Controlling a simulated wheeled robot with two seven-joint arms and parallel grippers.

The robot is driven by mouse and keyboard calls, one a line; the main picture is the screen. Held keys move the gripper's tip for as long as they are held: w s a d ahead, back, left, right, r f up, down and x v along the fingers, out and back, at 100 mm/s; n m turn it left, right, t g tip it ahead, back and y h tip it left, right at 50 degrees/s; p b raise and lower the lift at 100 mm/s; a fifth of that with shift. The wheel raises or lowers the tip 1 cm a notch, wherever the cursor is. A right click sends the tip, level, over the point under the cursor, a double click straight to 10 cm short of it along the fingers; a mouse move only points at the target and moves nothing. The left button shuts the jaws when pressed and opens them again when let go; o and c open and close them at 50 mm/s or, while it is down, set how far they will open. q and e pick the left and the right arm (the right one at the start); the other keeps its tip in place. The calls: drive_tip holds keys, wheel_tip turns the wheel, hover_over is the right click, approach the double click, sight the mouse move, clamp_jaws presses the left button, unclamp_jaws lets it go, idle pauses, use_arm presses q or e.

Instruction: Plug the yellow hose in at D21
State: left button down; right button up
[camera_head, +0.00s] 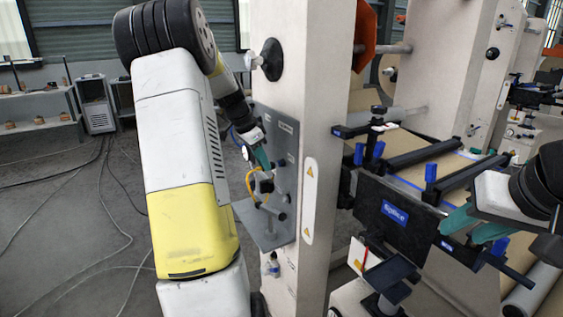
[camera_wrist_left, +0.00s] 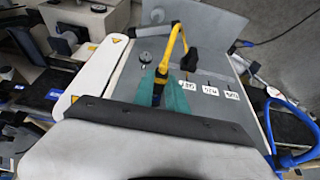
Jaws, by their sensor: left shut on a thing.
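The yellow hose (camera_head: 250,183) loops in front of the grey panel (camera_head: 290,150) on the machine's upright post. In the left wrist view the yellow hose (camera_wrist_left: 175,42) bends down to an end between the teal fingers of my left gripper (camera_wrist_left: 162,92). My left gripper (camera_head: 262,160) is shut on that hose end, close to the panel. Small white labels (camera_wrist_left: 211,91) sit in a row on the panel beside the fingers; their text is too small to read surely. The fingers hide the hose tip, so I cannot tell whether it touches a port. My right gripper (camera_head: 474,230) is open and empty.
A round gauge (camera_wrist_left: 145,58) and a black fitting (camera_wrist_left: 190,60) stand close to the fingers. A blue hose (camera_wrist_left: 283,118) curves at the panel's side. The black splice unit (camera_head: 400,215) lies near my right gripper. Cables cross the floor at left.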

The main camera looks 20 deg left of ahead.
use_arm(q)
drive_tip(key=shift+w+d, duration=0.35)
drive_tip(key=shift+w, duration=0.1)
idle(1.1)
drive_tip(key=c, duration=1.3)
unclamp_jaws()
drive_tip(key=shift+o, duration=0.2)
drive_tip(key=shift+r, duration=0.1)
drive_tip(key=v, duration=0.7)
drive_tip(key=shift+s+r, duration=0.15)
drive_tip(key=shift+r, duration=0.15)
drive_tip(key=s+d+r+n+t+y, duration=0.1)
drive_tip(key=s+d+r+n, duration=0.15)
drive_tip(key=s+d, duration=0.55)
drive_tip(key=s+d+r+n+t, duration=0.1)
drive_tip(key=s+d+r+n, duration=0.15)
drive_tip(key=s+d, duration=0.65)
drive_tip(key=s+d+f+n, duration=0.2)
drive_tip(key=s+d+f, duration=0.1)
drive_tip(key=s, duration=0.6)
drive_tip(key=shift+s+d+f+n+t, duration=0.2)
drive_tip(key=shift+d+n+t, duration=0.1)
drive_tip(key=shift+d+t, duration=0.1)
